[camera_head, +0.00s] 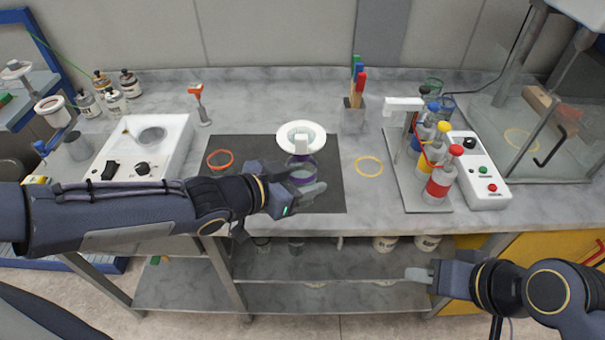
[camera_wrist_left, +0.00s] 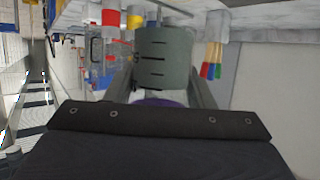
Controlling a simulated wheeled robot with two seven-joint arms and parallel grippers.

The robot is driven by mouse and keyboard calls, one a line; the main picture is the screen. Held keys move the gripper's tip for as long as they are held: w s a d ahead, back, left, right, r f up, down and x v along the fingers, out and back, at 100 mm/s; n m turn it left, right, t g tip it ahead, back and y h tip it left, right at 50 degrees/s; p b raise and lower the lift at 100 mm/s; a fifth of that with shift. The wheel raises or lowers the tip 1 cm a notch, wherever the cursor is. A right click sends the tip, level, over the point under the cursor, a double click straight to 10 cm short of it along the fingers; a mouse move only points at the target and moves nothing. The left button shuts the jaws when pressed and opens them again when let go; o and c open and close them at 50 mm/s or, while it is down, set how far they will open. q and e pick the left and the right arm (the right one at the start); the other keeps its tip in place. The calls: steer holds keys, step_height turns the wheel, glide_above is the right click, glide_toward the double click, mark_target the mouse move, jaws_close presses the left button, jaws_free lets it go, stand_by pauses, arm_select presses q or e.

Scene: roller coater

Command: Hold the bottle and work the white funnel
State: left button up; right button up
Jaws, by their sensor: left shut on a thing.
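The bottle (camera_head: 302,173) is clear with purple on it and stands upright over the dark mat. The white funnel (camera_head: 300,133), a wide white round top with a small upright tab, sits above the bottle. My left gripper (camera_head: 306,184) comes from the left and is shut around the bottle below the funnel; its fingers partly hide the bottle. In the left wrist view a grey cylinder (camera_wrist_left: 165,58) with dark marks shows between the fingers, with purple below it. My right gripper (camera_head: 420,274) hangs in front of the bench, away from the bottle; its finger gap is unclear.
The dark mat (camera_head: 255,152) lies on the grey bench. An orange ring (camera_head: 220,154) and a yellow ring (camera_head: 369,158) lie either side. A white device (camera_head: 150,145) stands left. A rack with several colored bottles (camera_head: 440,182) and a white control box (camera_head: 482,175) stand right.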

arm_select(q)
steer(key=shift+w+f, duration=0.1)
steer(key=shift+w+f+b, duration=0.6)
steer(key=shift+w+f, duration=0.35)
steer(key=shift+w+f+b, duration=0.55)
steer(key=shift+w+f, duration=1.2)
steer(key=shift+w, duration=0.25)
steer(key=shift+w+f+b, duration=0.55)
steer(key=shift+w+f, duration=1.15)
steer(key=shift+w, duration=0.3)
steer(key=shift+w+f, duration=1.75)
steer(key=shift+w, duration=0.25)
steer(key=shift+f, duration=0.35)
